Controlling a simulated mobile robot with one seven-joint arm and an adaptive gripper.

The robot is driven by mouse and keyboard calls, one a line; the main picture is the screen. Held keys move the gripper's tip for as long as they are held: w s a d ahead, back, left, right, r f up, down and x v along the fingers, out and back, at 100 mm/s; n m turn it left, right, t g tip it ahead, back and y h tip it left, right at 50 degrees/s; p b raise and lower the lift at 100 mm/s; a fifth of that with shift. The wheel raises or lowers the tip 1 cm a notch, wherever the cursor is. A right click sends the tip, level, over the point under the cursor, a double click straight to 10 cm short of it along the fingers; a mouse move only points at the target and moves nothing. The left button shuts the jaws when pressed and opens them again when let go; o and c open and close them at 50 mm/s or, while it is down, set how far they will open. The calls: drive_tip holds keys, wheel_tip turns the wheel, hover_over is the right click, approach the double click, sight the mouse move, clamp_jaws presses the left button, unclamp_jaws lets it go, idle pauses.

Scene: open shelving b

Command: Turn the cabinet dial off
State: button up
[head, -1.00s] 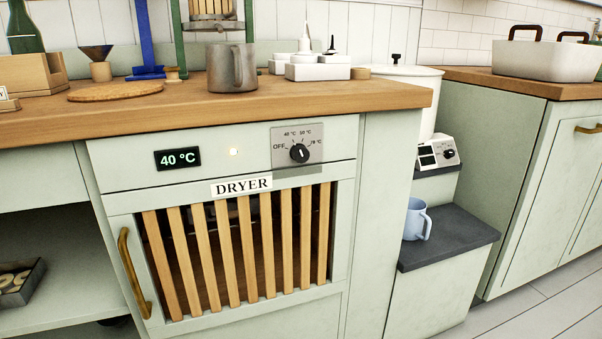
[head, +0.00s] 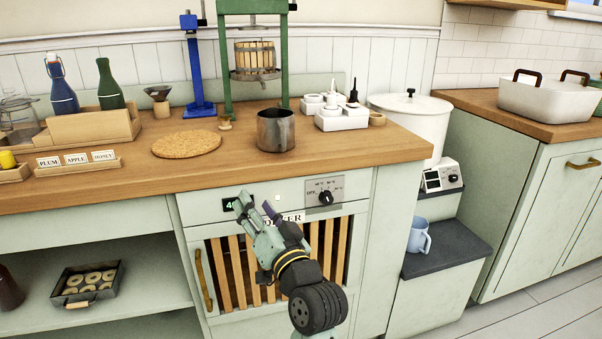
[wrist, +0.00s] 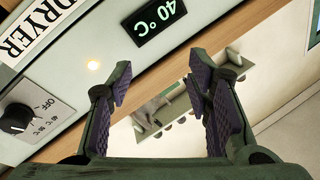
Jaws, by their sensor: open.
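The dryer's black dial (head: 325,198) sits on a grey plate marked OFF and several temperatures, on the panel below the worktop. It also shows at the left edge of the wrist view (wrist: 16,118), where its exact setting is hard to read. A lit display (wrist: 160,22) reads 40 °C, with a small glowing light (wrist: 93,65) between it and the dial. My gripper (head: 256,206) is open and empty in front of the panel, left of the dial and apart from it. Its fingers partly hide the display and the DRYER label. Both fingers also show in the wrist view (wrist: 160,82).
The slatted dryer door (head: 232,270) with a brass handle (head: 203,280) is below the panel. The worktop edge (head: 370,160) juts above it. A metal mug (head: 276,130) stands on top near the edge. A step with a blue mug (head: 419,236) is at right.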

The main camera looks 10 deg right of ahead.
sight(328, 201)
drive_tip(key=s+d+f+m+g+h+p, duration=0.1)
drive_tip(key=s+d+f+m+h+p, duration=0.15)
drive_tip(key=d, duration=0.65)
drive_tip(key=s+d+f+m+h+p, duration=0.1)
drive_tip(key=s+d+m+h, duration=0.2)
drive_tip(key=d, duration=0.5)
drive_tip(key=shift+y, duration=0.45)
drive_tip(key=w, duration=0.3)
drive_tip(key=w+p, duration=0.1)
drive_tip(key=w, duration=0.2)
drive_tip(key=w+p, duration=0.1)
drive_tip(key=w, duration=0.2)
drive_tip(key=shift+w+f, duration=0.25)
drive_tip(key=shift+c, duration=0.3)
clamp_jaws()
